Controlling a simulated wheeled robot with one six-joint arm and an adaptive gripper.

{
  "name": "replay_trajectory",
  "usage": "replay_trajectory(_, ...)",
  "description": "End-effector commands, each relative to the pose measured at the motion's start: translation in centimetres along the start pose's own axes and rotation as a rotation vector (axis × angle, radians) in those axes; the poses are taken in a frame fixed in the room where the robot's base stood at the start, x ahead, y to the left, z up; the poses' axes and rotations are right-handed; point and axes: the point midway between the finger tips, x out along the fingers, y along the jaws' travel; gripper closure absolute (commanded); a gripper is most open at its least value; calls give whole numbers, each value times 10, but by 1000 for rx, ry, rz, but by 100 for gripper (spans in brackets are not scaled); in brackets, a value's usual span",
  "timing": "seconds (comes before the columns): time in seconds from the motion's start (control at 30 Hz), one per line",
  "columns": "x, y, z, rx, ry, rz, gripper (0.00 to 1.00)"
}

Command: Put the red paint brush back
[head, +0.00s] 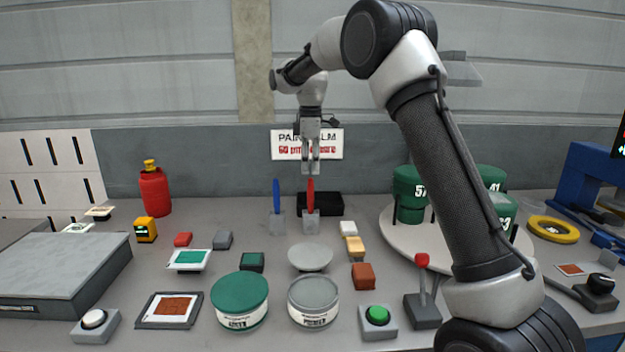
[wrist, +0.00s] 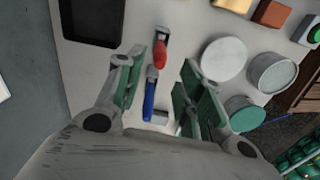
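The red paint brush (head: 310,194) stands upright, handle up, with its lower end at a small grey block (head: 311,223). Its red handle (wrist: 160,54) also shows in the wrist view, between the finger lines. A blue brush (head: 276,196) stands the same way just to its left, and it shows in the wrist view (wrist: 149,98). My gripper (head: 310,170) points down right above the red handle. Its fingers (wrist: 164,58) are apart with nothing clamped between them. Whether the handle top is between the fingertips is hard to tell.
A black tray (head: 328,199) lies behind the red brush. Green numbered pots (head: 409,190) stand on a round platform at right. A red bottle (head: 154,190) stands at left.

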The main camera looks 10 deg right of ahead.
Motion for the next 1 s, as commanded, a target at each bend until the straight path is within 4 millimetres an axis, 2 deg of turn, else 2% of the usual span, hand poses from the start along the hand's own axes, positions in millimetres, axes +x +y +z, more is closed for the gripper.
replay_trajectory(0.27,-11,-3,4,13,2,4,63)
replay_trajectory(0.37,-27,-15,17,68,11,19,63)
replay_trajectory(0.43,-44,-31,34,136,21,36,63)
replay_trajectory(0.6,-85,-90,87,360,61,88,63)
replay_trajectory(0.7,-100,-130,118,496,89,116,63)
replay_trajectory(0.87,-108,-198,163,711,140,158,63)
replay_trajectory(1.0,-100,-259,198,899,189,189,63)
